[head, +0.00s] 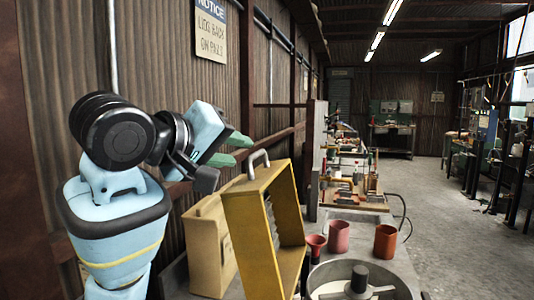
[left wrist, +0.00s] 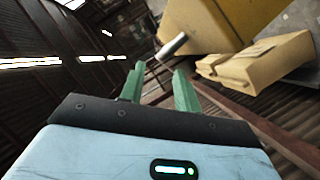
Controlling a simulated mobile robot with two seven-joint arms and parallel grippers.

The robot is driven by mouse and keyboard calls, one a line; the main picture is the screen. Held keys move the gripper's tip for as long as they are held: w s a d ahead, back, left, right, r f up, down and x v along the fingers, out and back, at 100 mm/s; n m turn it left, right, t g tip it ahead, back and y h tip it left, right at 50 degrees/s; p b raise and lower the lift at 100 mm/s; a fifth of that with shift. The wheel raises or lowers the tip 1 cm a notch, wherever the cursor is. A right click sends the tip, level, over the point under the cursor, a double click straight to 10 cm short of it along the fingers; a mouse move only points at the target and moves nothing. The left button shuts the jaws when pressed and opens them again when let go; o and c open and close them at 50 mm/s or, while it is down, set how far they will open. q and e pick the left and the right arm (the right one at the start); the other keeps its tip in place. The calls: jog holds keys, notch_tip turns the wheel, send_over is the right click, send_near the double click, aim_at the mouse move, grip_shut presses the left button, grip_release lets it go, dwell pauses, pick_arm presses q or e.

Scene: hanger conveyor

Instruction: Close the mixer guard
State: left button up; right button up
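The mixer guard (head: 248,235) is a yellow open-fronted box that stands raised and tilted, with a grey handle (head: 258,158) on its top edge. The mixer bowl (head: 318,278) is a round grey pan with pale contents and a dark hub, uncovered at the bottom right. My left gripper (head: 241,149) has green fingers that are apart and empty, just left of and above the handle. In the left wrist view the handle (left wrist: 172,46) lies just beyond the fingertips (left wrist: 159,72), with the yellow guard (left wrist: 215,22) behind it. My right gripper is not in view.
A tan box-shaped housing (head: 205,245) stands left of the guard, near the corrugated wall. Red cups (head: 338,237) and an orange-red cup (head: 385,241) stand behind the bowl. A cluttered bench (head: 350,185) lies farther back. Open floor (head: 450,220) is to the right.

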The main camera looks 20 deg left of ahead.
aim_at(256, 155)
pick_arm(q)
jog(key=shift+x, duration=3.65)
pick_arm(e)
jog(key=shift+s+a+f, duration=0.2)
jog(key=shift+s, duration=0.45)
pick_arm(q)
jog(key=shift+s, duration=0.1)
grip_shut()
